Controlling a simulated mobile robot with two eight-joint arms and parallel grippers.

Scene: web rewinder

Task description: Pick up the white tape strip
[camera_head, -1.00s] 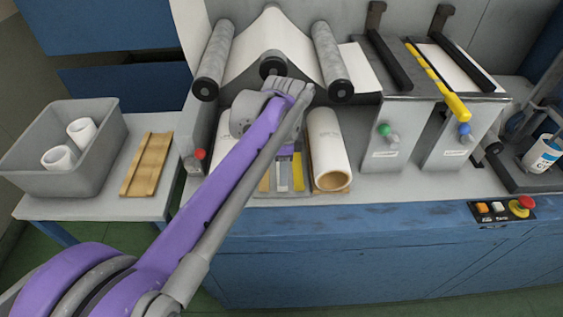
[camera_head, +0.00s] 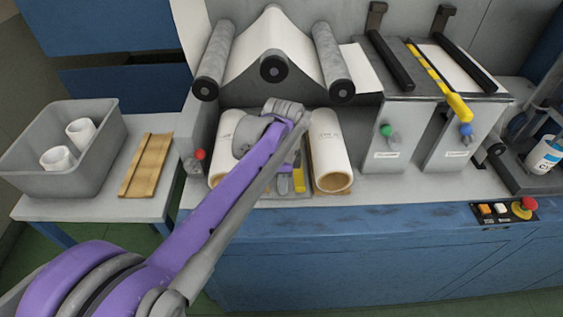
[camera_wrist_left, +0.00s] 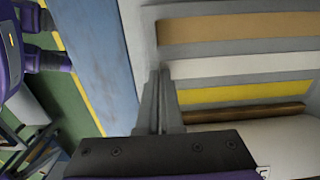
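The white tape strip (camera_wrist_left: 240,66) lies flat on a grey holder, between a tan strip (camera_wrist_left: 235,27) and a yellow strip (camera_wrist_left: 245,93) in the left wrist view. My left gripper (camera_wrist_left: 159,75) has its fingers close together at the near end of the white strip, with nothing clearly seen between them. Whether they touch the strip cannot be told. In the head view my left gripper (camera_head: 283,186) points down at the holder, and my arm hides most of the strips. The right gripper is not in view.
Rollers with a white web (camera_head: 272,40) rise behind. The blue cabinet front (camera_wrist_left: 98,55) drops away in front.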

